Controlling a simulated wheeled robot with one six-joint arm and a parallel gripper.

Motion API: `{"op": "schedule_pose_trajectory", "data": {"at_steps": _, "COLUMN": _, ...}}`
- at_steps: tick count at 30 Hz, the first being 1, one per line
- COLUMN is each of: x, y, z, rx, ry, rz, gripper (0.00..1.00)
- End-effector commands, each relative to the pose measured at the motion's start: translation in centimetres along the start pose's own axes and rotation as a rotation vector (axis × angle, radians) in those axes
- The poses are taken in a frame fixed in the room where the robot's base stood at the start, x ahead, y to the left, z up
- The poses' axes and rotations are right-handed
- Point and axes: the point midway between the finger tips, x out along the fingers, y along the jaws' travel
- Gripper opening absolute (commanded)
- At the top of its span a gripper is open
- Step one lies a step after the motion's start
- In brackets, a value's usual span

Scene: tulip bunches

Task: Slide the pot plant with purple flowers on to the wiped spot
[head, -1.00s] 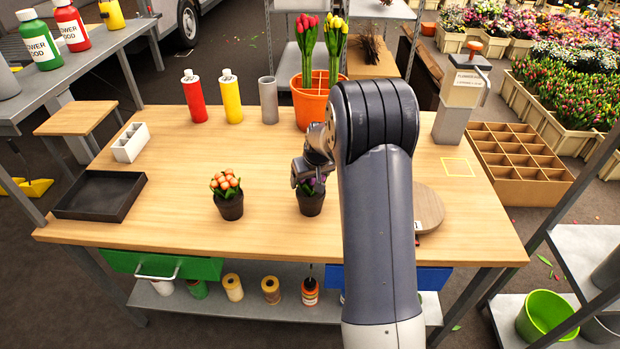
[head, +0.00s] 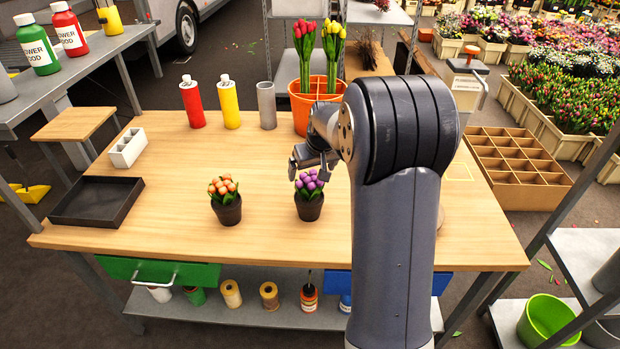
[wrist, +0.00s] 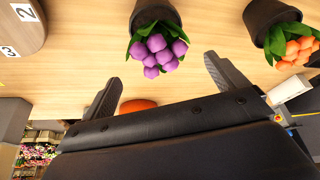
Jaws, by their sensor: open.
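The pot plant with purple flowers (head: 309,191) stands upright on the wooden table (head: 270,160), near its front middle. It also shows in the wrist view (wrist: 157,45), its blooms between my two spread fingers in the picture. My gripper (head: 311,161) is open and empty, just above and behind the purple blooms; I see no contact. A yellow outlined square (head: 459,172) is marked on the table's right side, partly hidden by my arm. No other marked spot shows in the head view.
A pot with orange flowers (head: 226,204) stands to the left. A black tray (head: 97,202) lies at far left. Red (head: 191,104) and yellow (head: 229,104) bottles, a grey cylinder (head: 266,106) and an orange pot (head: 300,112) with tulips stand behind. My arm hides much of the right side.

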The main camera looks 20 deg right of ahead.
Motion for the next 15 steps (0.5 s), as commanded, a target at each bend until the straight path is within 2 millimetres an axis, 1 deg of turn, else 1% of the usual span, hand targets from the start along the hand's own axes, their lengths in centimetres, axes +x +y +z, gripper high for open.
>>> {"op": "schedule_pose_trajectory", "data": {"at_steps": 1, "x": -0.8, "y": 0.0, "z": 0.0, "rx": 0.0, "ry": 0.002, "rz": 0.001, "gripper": 0.93}}
{"op": "schedule_pose_trajectory", "data": {"at_steps": 3, "x": -1.6, "y": 0.0, "z": 0.0, "rx": 0.0, "ry": 0.002, "rz": 0.001, "gripper": 0.93}}
{"op": "schedule_pose_trajectory", "data": {"at_steps": 6, "x": -2.3, "y": 0.0, "z": 0.0, "rx": 0.0, "ry": 0.0, "rz": 0.0, "gripper": 0.93}}
{"op": "schedule_pose_trajectory", "data": {"at_steps": 15, "x": -2.6, "y": 0.0, "z": 0.0, "rx": 0.0, "ry": -0.001, "rz": 0.0, "gripper": 0.93}}
